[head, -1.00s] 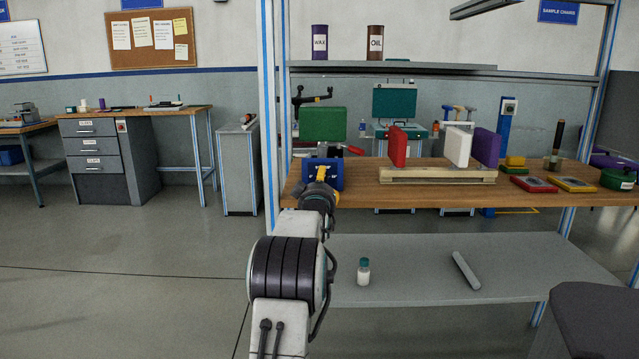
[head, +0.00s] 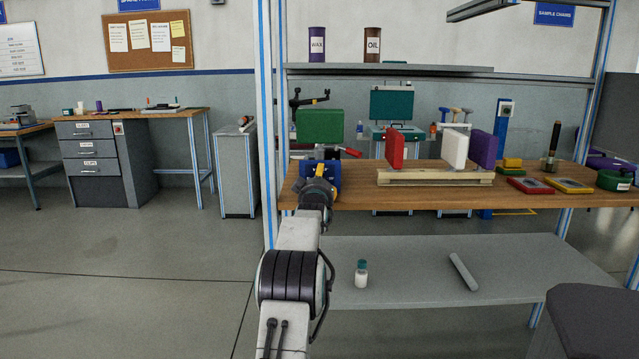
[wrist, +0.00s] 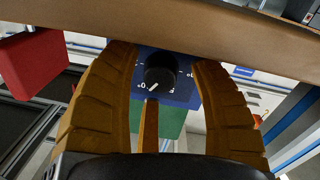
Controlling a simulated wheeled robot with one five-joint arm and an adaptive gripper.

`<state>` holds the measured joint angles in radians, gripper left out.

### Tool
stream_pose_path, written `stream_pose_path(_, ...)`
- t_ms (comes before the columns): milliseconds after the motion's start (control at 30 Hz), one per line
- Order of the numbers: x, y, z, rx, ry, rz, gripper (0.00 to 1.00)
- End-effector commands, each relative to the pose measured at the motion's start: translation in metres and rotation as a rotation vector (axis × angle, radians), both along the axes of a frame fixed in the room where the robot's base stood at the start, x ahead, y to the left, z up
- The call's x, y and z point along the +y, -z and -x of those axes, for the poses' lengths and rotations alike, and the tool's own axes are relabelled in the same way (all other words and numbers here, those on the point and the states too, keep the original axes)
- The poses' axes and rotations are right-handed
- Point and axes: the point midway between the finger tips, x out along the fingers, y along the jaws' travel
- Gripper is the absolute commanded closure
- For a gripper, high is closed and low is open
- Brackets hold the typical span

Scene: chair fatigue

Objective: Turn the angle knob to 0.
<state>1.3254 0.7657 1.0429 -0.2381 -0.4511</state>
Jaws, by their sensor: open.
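The black angle knob (wrist: 160,72) sits on a dark blue panel (wrist: 181,91) in the wrist view. A white pointer on the knob slants to the lower left, towards a small printed mark that looks like a 0. Other marks are too small to read surely. My gripper (wrist: 164,60) is open, its two yellow-brown fingers on either side of the knob with visible gaps, apart from it. A narrow orange strip (wrist: 149,125) stands below the knob. In the head view, the blue box (head: 334,177) is at the bench's left end, and my arm hides the knob.
A green block (head: 320,126) stands behind the blue box. Red (head: 395,148), white (head: 455,149) and purple (head: 484,150) blocks stand in a wooden rack (head: 430,179) to the right. A bench edge (wrist: 170,35) crosses the top of the wrist view. A lower shelf holds a bottle (head: 361,273).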

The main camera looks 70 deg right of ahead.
Motion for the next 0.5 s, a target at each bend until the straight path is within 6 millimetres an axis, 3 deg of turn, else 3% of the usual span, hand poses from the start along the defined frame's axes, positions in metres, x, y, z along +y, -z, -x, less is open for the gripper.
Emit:
stream_pose_path(133, 0.0000, 0.0003, 0.0000, 0.000, 0.000, 0.000, 0.41)
stream_pose_path(500, 0.0001, 0.0003, 0.0001, 0.000, 0.000, 0.000, 0.74)
